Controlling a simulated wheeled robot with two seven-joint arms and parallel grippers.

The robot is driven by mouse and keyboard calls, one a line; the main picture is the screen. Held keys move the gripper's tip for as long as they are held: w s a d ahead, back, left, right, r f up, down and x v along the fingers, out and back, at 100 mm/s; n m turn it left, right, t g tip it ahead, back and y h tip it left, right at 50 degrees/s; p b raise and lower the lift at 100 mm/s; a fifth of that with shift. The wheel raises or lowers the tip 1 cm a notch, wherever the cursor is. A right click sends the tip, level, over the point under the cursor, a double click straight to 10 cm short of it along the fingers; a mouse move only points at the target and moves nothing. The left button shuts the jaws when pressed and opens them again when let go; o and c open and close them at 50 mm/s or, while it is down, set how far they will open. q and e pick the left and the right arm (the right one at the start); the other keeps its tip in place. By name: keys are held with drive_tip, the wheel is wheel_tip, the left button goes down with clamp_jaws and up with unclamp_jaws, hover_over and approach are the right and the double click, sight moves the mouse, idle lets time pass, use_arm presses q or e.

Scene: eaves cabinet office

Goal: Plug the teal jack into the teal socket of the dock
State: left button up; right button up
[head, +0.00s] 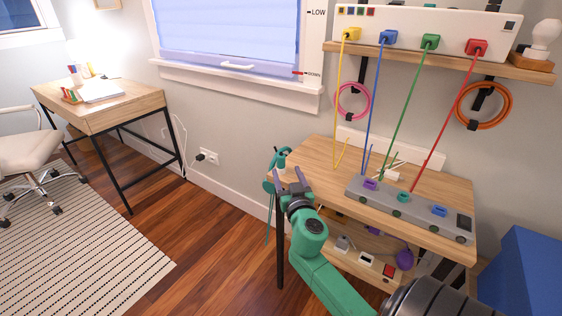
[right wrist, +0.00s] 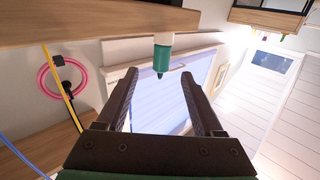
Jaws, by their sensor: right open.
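The teal jack (right wrist: 162,55) shows in the right wrist view as a white and teal body with a dark tip. In the head view a teal shape (head: 282,157) sits at the table's left corner, with a teal cable below; the fingers partly hide it. My right gripper (head: 289,181) is open and empty at that corner. In the right wrist view its fingertips (right wrist: 159,77) are either side of the jack's tip, without visible contact. The grey dock (head: 422,216) lies on the table, with the teal socket (head: 403,197) between a purple and a blue one. My left gripper is out of view.
Yellow, blue, green and red cables hang from a white box (head: 425,28) on the upper shelf, down toward the table behind the dock. A lower shelf (head: 350,262) holds small items. A blue box (head: 522,268) stands at right. The floor left of the table is clear.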

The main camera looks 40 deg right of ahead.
sight(282, 162)
drive_tip(key=x, duration=0.8)
drive_tip(key=shift+a+p, duration=0.1)
drive_tip(key=shift+p, duration=0.25)
clamp_jaws()
